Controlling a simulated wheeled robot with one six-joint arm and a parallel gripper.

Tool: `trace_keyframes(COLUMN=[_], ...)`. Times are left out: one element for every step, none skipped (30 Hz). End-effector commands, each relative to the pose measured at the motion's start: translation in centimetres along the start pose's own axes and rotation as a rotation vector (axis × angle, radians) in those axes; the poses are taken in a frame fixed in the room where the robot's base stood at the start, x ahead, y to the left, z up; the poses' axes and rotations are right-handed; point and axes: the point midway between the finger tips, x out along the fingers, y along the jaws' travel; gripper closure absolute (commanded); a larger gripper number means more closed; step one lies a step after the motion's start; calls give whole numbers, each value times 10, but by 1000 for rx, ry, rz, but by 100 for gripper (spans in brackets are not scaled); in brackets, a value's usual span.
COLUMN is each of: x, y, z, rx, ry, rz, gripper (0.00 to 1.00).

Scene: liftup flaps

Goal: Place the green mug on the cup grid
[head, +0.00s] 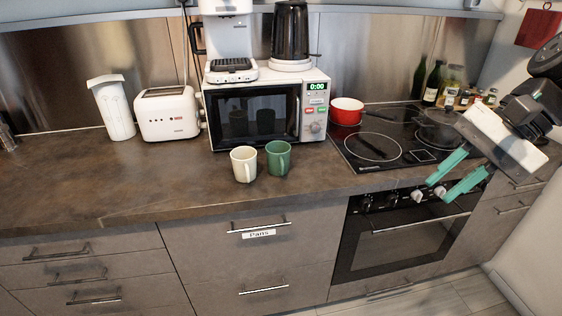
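The green mug (278,158) stands upright on the brown countertop in front of the microwave, with its handle turned toward the front. A cream mug (243,165) stands close to its left. The cup grid (231,65) appears to be the dark drip grate of the white coffee machine on top of the microwave, and it looks empty. My gripper (438,188) is at the right, in front of the oven and stove edge, well apart from the mugs. Its two teal fingers are spread apart with nothing between them.
The microwave (268,112) carries the coffee machine (229,32) and a black kettle (290,35). A red pot (347,111) and a dark pan (437,128) are on the stove. A toaster (167,115) and a white container (112,108) stand at left. The left front countertop (120,180) is clear.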

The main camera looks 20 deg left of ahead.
Motion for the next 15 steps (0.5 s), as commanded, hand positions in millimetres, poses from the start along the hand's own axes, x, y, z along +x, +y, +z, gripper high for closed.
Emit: trace_keyframes(x=[9,13,19,24,30,38,44,50,60,68,76,88,97,106,119], y=[-22,-36,-54,-66,-79,-97,-109,-120,-137,-148,-159,-174,-184,-194,-207], z=[-14,-21,-31,-38,-45,-55,-63,-71,-81,-89,-97,-107,-115,-123,-132], rx=[44,70,109,138,165,205,235,264,304,335,365,404,436,466,505], ry=[-58,-91,-135,-168,-202,-248,-281,-316,-363,-397,-432,-480,-515,-550,-597], rz=[-34,-57,-88,-110,-130,-158,-178,-196,-221,-238,-255,-276,-291,-306,-325], gripper=[79,79,79,79,79,79,79,79,79,79,79,79,79,79,79])
